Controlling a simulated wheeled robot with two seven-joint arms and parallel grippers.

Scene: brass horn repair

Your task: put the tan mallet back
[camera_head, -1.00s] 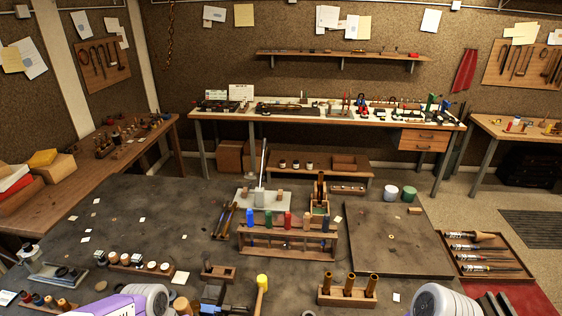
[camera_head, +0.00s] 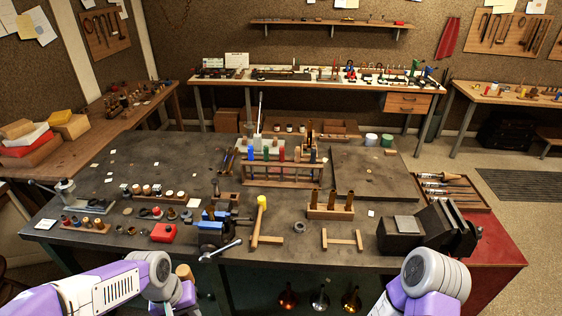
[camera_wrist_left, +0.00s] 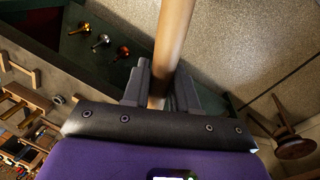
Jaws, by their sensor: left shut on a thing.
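My left gripper (camera_wrist_left: 160,92) is shut on the tan mallet (camera_wrist_left: 172,45), whose smooth tan wooden shaft shows between the fingers in the left wrist view. A short tan end, apparently of the same mallet (camera_head: 184,271), shows beside my left arm in the head view, in front of the bench's near edge. The rest of the mallet is hidden or out of frame. A yellow-headed mallet (camera_head: 262,202) lies on a wooden rest (camera_head: 270,240) near the bench front. A similar low wooden rest (camera_head: 342,241) to its right is empty. My right gripper is out of view.
A dark vise (camera_head: 440,230) stands right of the empty rest, and a blue-jawed vise (camera_head: 215,228) left of the yellow mallet. A wooden block with brass tubes (camera_head: 330,211) stands behind the empty rest. A red box (camera_head: 163,232) is at front left.

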